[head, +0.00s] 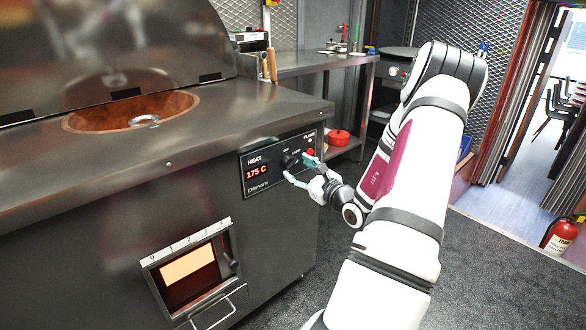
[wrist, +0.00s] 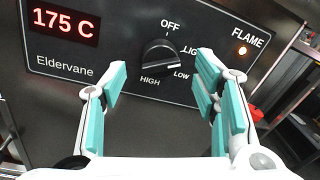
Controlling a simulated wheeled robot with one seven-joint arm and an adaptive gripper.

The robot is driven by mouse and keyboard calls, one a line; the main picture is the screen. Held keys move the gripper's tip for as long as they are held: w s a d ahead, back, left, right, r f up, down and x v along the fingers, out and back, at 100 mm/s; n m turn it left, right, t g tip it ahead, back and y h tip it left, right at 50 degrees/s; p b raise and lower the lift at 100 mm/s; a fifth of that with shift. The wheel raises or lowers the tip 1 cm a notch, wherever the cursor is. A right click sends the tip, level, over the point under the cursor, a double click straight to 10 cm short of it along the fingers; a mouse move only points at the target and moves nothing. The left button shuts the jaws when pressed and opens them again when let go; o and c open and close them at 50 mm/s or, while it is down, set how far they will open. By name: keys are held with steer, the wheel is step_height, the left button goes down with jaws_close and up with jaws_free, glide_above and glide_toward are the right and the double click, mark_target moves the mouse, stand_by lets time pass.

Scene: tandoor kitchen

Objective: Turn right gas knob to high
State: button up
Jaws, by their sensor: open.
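The black gas knob (wrist: 160,56) sits on the dark control panel (wrist: 60,75), between the OFF, LIGHT, LOW and HIGH labels. Its white mark is at the lower right, near LOW. In the head view the knob (head: 290,160) is on the panel's right half, partly hard to see behind my gripper. My gripper (head: 299,168) is open in front of the panel. In the wrist view its teal-padded fingers (wrist: 163,76) stand either side of the knob, with a gap on both sides. I cannot tell how far the fingertips are from the panel.
The steel tandoor counter (head: 230,110) spreads left with a clay opening (head: 100,119). A small hatch (head: 190,268) with a handle is below. A red pot (head: 340,137) sits on a shelf behind.

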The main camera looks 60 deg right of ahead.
mark_target(292, 164)
steer(key=shift+x, duration=1.7)
steer(key=c, duration=1.1)
steer(key=shift+a, duration=0.1)
